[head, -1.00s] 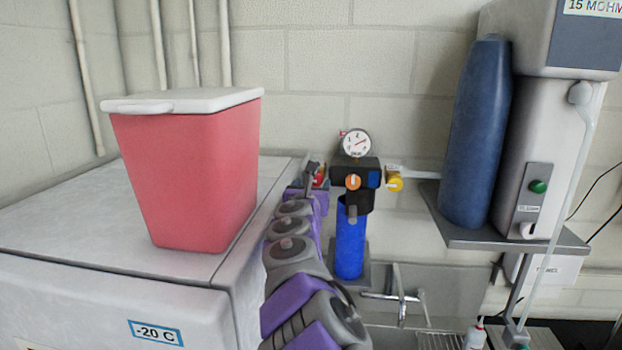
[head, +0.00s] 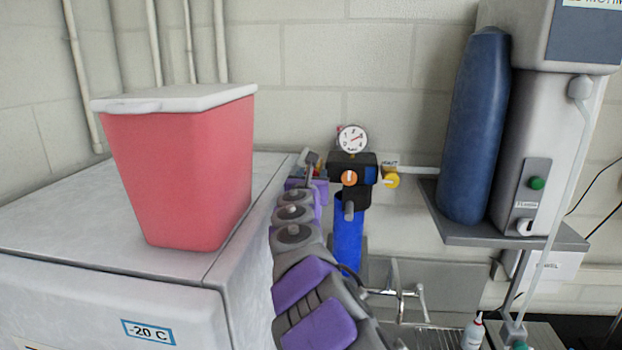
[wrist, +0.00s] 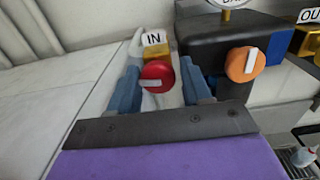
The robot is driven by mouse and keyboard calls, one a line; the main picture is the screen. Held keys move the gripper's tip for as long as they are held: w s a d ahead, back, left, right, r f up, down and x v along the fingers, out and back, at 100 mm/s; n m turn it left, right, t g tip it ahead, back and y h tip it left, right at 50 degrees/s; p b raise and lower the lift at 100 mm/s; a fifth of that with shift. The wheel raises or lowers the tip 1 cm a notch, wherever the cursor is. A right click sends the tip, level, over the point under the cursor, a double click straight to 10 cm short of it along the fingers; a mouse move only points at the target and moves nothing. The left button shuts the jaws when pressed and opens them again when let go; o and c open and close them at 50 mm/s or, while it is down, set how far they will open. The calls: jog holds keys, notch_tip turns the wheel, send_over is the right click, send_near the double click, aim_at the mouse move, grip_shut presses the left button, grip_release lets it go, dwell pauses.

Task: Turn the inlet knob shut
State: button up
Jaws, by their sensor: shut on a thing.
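The red inlet knob (wrist: 158,75) has a white bar on its face, lying roughly level in the wrist view. It sits below a yellow fitting (wrist: 156,51) with an "IN" label (wrist: 154,38). My gripper (wrist: 160,85) has one blue-grey finger on each side of the knob and is shut on it. In the head view my gripper (head: 308,164) is at the left side of the black filter head (head: 352,168). There the knob is mostly hidden by my gripper.
An orange knob (wrist: 244,64) is on the black head, right of my gripper. A red bin (head: 180,180) stands on the freezer (head: 60,220), left of my arm.

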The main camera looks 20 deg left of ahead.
jog(key=shift+a+f, duration=0.15)
jog(key=shift+a, duration=0.05)
jog(key=c, duration=0.5)
jog(key=shift+f+m, duration=0.1)
jog(key=shift+m, duration=0.4)
jog(key=m+b, duration=0.2)
jog(key=m, duration=0.1)
jog(key=m+b, duration=0.1)
jog(key=m, duration=0.3)
jog(key=m+b, duration=0.2)
jog(key=m, duration=0.2)
jog(key=shift+w+d+f+b, duration=0.1)
jog(key=shift+d+f+b, duration=0.1)
jog(key=shift+f+b, duration=0.15)
jog(key=m+b, duration=0.2)
jog(key=m, duration=0.1)
jog(key=shift+m, duration=0.3)
jog(key=shift+m+b, duration=0.9)
jog(key=shift+m, duration=0.2)
